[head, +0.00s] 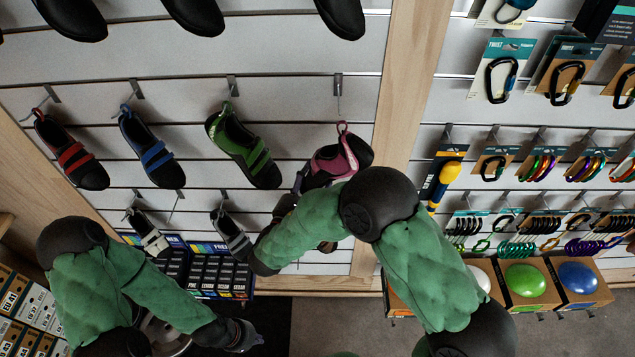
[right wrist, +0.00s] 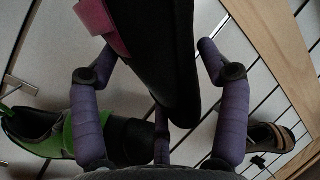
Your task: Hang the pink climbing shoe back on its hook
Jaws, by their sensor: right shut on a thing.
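The pink and black climbing shoe (head: 350,150) is up against the slatted wall, its pink heel loop (head: 342,127) uppermost. A metal hook (head: 338,85) is straight above the loop in the head view, and a gap shows between them. My right gripper (head: 308,178) is shut on the shoe from below left, partly hidden by my arm. In the right wrist view its purple fingers (right wrist: 155,75) lie on both sides of the shoe's dark body (right wrist: 155,35). My left gripper (head: 243,337) is low and away from the wall; its fingers are too unclear to read.
Red (head: 72,150), blue (head: 152,148) and green (head: 243,150) shoes hang on hooks to the left. Small shoes (head: 232,235) hang below, above a rack of boxes (head: 215,272). A wooden post (head: 412,75) stands right of the pink shoe, with carabiners (head: 500,78) beyond it.

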